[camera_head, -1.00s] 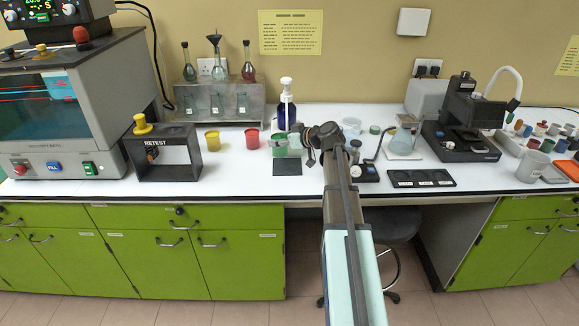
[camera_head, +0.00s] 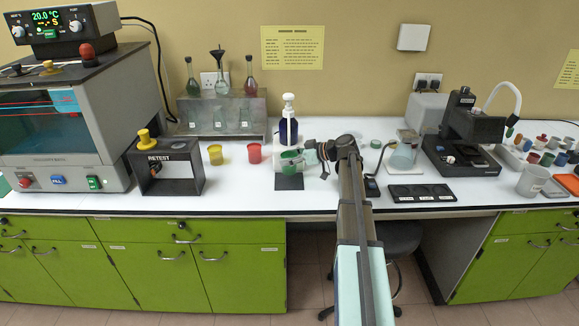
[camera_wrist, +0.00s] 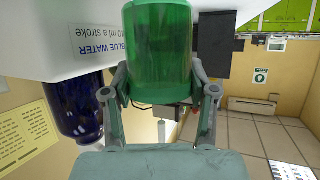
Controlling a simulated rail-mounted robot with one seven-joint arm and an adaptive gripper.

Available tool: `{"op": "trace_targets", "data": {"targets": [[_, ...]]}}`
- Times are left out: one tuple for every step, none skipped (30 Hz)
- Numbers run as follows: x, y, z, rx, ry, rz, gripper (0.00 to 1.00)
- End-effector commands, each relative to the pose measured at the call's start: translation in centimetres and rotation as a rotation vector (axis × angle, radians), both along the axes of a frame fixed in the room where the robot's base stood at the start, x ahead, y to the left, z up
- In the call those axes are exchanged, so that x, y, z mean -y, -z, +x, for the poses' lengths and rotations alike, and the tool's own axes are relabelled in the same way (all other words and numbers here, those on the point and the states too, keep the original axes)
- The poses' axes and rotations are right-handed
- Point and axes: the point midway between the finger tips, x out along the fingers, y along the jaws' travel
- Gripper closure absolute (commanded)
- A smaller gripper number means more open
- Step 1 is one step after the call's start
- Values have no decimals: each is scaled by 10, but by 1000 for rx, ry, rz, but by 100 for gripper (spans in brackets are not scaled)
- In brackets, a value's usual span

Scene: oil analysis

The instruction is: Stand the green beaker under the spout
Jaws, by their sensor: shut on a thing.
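The green beaker (camera_head: 290,158) is in my gripper (camera_head: 304,156), in front of the blue pump bottle (camera_head: 288,130) with its white pump head and spout (camera_head: 288,102). In the wrist view the beaker (camera_wrist: 158,55) sits between the two fingers of my gripper (camera_wrist: 162,88), which are shut on it. The bottle (camera_wrist: 80,120) shows there to the left of the beaker, next to a "BLUE WATER" label (camera_wrist: 110,43). I cannot tell whether the beaker touches what is below it.
A dark mat (camera_head: 289,183) lies just in front of the beaker. A red beaker (camera_head: 254,153) and a yellow beaker (camera_head: 215,154) stand to the left.

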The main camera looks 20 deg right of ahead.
Motion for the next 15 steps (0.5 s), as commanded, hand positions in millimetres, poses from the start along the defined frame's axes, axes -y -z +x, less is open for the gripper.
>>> {"op": "trace_targets", "data": {"targets": [[0, 2, 0, 0, 0, 0, 79], [0, 4, 0, 0, 0, 0, 79], [0, 6, 0, 0, 0, 0, 79], [0, 8, 0, 0, 0, 0, 79], [0, 10, 0, -1, 0, 1, 79], [0, 14, 0, -2, -1, 0, 79], [0, 18, 0, -2, 0, 1, 79], [0, 22, 0, -2, 0, 1, 79], [0, 27, 0, -2, 0, 1, 79], [0, 30, 0, -2, 1, 1, 79], [0, 33, 0, -2, 1, 1, 79], [0, 37, 0, -1, 1, 1, 79], [0, 39, 0, -1, 0, 1, 79], [0, 40, 0, 0, 1, 0, 79], [0, 41, 0, 0, 1, 0, 79]]}}
